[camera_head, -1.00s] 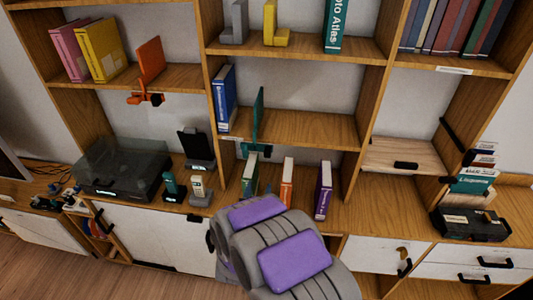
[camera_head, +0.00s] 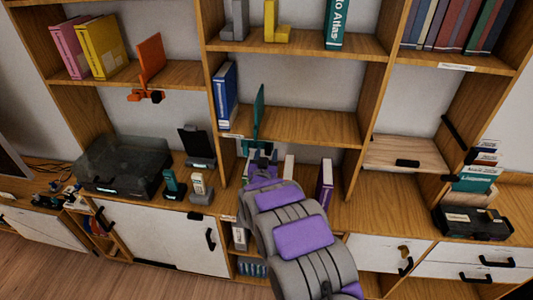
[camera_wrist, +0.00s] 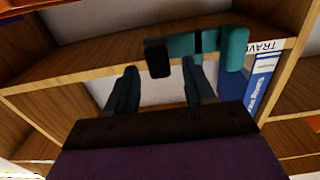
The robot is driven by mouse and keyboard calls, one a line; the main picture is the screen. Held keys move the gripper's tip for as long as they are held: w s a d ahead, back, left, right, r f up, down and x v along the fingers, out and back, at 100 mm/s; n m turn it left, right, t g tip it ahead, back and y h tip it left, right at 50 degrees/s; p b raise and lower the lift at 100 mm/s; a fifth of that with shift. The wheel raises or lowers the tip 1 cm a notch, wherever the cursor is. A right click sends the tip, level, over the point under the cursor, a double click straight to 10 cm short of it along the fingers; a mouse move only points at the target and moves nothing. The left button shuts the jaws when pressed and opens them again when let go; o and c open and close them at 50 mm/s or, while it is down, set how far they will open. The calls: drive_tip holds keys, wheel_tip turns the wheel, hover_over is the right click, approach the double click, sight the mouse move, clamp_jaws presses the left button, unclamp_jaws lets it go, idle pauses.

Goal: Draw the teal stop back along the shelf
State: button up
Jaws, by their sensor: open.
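The teal stop (camera_head: 259,112) is on the middle shelf (camera_head: 305,125) of the centre bay. Its tall plate stands upright, and its clamp part hangs at the shelf's front edge. In the wrist view the teal clamp (camera_wrist: 190,45) lies across the shelf edge, with a black knob (camera_wrist: 158,60) at one end. My gripper (camera_head: 262,158) is just below and in front of the clamp. In the wrist view my gripper's (camera_wrist: 161,75) two fingers are spread, with the knob near the gap between their tips. Nothing is held. Whether a finger touches the clamp I cannot tell.
A blue book (camera_head: 225,95) stands left of the stop, and the shelf to its right is clear. Below, a purple book (camera_head: 324,186) and a white-spined book (camera_head: 289,168) stand near my arm. An orange stop (camera_head: 150,65) sits on the left shelf.

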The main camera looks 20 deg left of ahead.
drive_tip(key=shift+w+a+r, duration=0.1)
drive_tip(key=shift+w+a, duration=0.05)
drive_tip(key=shift+w, duration=0.55)
clamp_jaws()
idle(0.3)
